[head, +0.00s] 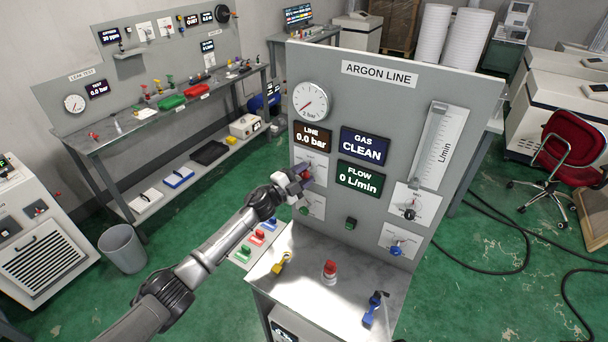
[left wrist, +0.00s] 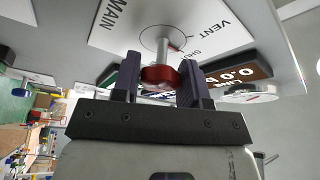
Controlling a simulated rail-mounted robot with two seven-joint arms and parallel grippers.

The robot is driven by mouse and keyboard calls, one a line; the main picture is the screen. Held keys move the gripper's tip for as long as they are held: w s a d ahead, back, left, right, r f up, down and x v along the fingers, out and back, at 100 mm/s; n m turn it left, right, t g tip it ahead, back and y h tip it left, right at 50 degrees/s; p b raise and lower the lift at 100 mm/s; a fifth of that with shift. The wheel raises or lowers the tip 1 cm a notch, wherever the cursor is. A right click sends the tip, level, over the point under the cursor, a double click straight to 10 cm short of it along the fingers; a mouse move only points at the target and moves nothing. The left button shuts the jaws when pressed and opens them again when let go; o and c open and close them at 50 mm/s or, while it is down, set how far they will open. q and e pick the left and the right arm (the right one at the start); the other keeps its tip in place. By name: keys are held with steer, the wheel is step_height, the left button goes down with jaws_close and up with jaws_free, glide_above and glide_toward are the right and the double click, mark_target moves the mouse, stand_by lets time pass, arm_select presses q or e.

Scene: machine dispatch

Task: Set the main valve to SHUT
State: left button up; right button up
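The argon line panel (head: 420,95) stands upright in front of me. Its main valve has a red handle (left wrist: 160,78) on a metal stem, over a white plate (left wrist: 205,22) lettered MAIN, VENT and a partly hidden SHU... word. My left gripper (head: 302,176) is at this valve on the panel's left side and covers much of it in the head view. In the left wrist view its two dark fingers (left wrist: 160,82) stand on either side of the red handle and appear to touch it. Which mark the handle points to is hard to tell. My right gripper is not in view.
The LINE display (head: 313,137) reads 0.0 bar, and FLOW (head: 359,178) reads 0 L/min. Below are a green button (head: 350,223) and other valves. The panel's shelf (head: 304,300) holds a yellow handle (head: 281,263), a red knob (head: 330,269) and a blue handle (head: 374,308).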

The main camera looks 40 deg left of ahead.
arm_select(q)
steer(key=o, duration=0.4)
steer(key=shift+c, duration=0.2)
steer(key=shift+s, duration=0.1)
steer(key=b+v, duration=0.1)
steer(key=v, duration=1.2)
steer(key=shift+s, duration=0.3)
steer(key=shift+a+f, duration=0.1)
